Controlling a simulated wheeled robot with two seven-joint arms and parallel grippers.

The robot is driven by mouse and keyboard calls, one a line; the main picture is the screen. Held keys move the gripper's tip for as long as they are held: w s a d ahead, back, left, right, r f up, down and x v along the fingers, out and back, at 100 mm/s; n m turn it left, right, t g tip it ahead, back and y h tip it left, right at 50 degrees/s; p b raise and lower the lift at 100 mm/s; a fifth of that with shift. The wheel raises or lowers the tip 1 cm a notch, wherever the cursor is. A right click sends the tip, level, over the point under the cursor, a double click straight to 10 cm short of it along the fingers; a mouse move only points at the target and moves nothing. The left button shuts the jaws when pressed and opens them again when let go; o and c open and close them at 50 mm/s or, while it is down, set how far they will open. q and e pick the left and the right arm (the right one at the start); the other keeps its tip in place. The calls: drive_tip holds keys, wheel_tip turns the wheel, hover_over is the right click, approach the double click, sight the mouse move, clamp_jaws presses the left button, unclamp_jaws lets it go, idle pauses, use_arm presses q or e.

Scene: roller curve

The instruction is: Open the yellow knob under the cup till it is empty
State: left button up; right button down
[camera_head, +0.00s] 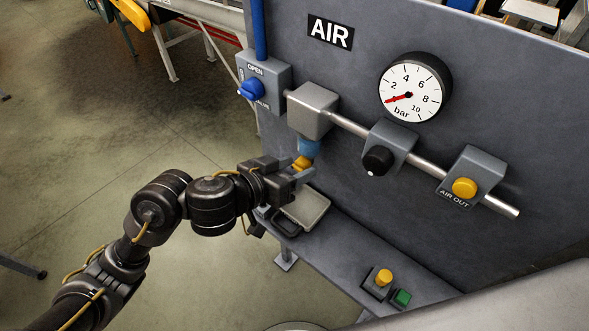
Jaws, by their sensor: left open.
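The cup (308,148) is a small translucent blue bowl hanging under a grey block (313,110) on the air panel. The yellow knob (302,163) sits right below the cup. My left gripper (303,173) is open at the knob, its fingers pointing right toward it. The fingers partly hide the knob, and I cannot tell whether they touch it. How much liquid the cup holds is too small to see. My right gripper is not in view.
A gauge (413,88) has its red needle near the low end. A blue valve knob (250,89), a black knob (378,160) and a yellow AIR OUT button (464,187) are on the panel. A grey tray (305,208) lies on the ledge below the cup.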

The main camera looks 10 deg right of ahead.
use_arm(q)
drive_tip(key=shift+c, duration=0.3)
drive_tip(key=c, duration=0.9)
drive_tip(key=shift+s+r+m+t, duration=0.1)
drive_tip(key=shift+s+m+t, duration=0.05)
drive_tip(key=shift+m+t, duration=0.3)
drive_tip(key=shift+m+y, duration=0.35)
drive_tip(key=shift+y, duration=0.05)
drive_tip(key=shift+d+f+m+t+y+b, duration=0.1)
drive_tip(key=shift+f+m+t+y+b, duration=0.2)
drive_tip(key=shift+m+t+b, duration=0.3)
drive_tip(key=shift+r+m, duration=0.25)
drive_tip(key=shift+m, duration=0.25)
